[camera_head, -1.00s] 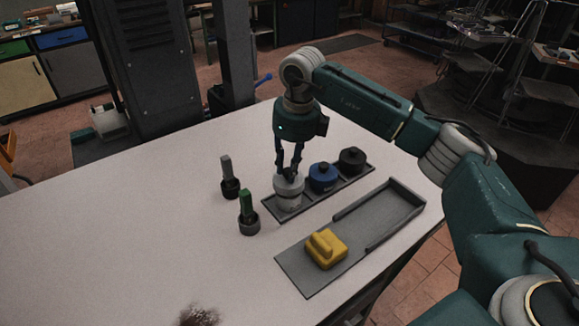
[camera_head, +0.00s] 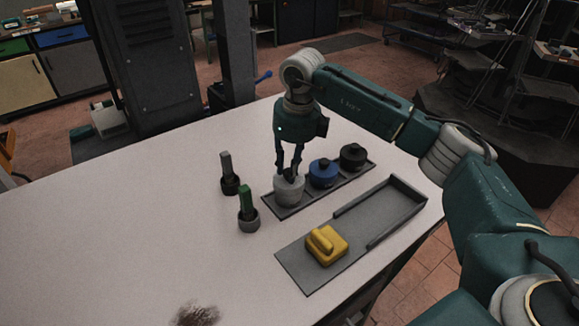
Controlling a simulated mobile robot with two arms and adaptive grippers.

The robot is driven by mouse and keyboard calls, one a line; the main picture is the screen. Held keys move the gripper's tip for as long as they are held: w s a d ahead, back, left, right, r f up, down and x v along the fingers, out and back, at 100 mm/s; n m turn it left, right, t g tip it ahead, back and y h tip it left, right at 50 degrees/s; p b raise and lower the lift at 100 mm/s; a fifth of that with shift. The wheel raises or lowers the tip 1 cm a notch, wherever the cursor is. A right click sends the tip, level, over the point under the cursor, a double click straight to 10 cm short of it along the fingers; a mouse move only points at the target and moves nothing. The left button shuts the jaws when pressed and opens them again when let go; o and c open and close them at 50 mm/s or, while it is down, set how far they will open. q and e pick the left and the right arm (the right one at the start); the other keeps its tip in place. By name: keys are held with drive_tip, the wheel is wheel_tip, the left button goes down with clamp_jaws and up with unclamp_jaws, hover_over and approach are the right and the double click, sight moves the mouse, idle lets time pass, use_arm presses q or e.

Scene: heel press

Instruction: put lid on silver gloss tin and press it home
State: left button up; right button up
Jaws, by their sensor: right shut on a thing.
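The silver gloss tin (camera_head: 289,191) is a pale grey cylinder at the near left end of a dark rack (camera_head: 331,188). My right gripper (camera_head: 290,175) points straight down over this tin, with its dark fingers closed at the top centre. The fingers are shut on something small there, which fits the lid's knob. The fingers hide most of it, and I cannot tell whether the lid is seated or a little above the rim. My left gripper is not in view.
A blue tin (camera_head: 323,174) and a black tin (camera_head: 352,157) share the rack. A grey-handled tool (camera_head: 228,172) and a green-handled one (camera_head: 247,207) stand left. A yellow block (camera_head: 326,245) sits on a grey tray (camera_head: 297,272). The table's left (camera_head: 110,220) is clear.

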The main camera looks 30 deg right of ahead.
drive_tip(key=shift+f, duration=0.1)
idle(0.3)
drive_tip(key=shift+f+b, duration=0.45)
drive_tip(key=shift+f, duration=0.2)
drive_tip(key=shift+f+b, duration=0.35)
drive_tip(key=shift+f, duration=0.15)
idle(0.5)
drive_tip(key=shift+s+f, duration=0.1)
drive_tip(key=shift+f, duration=0.25)
idle(0.8)
drive_tip(key=o, duration=0.9)
drive_tip(key=shift+o, duration=0.4)
drive_tip(key=o, duration=0.4)
drive_tip(key=shift+r, duration=0.1)
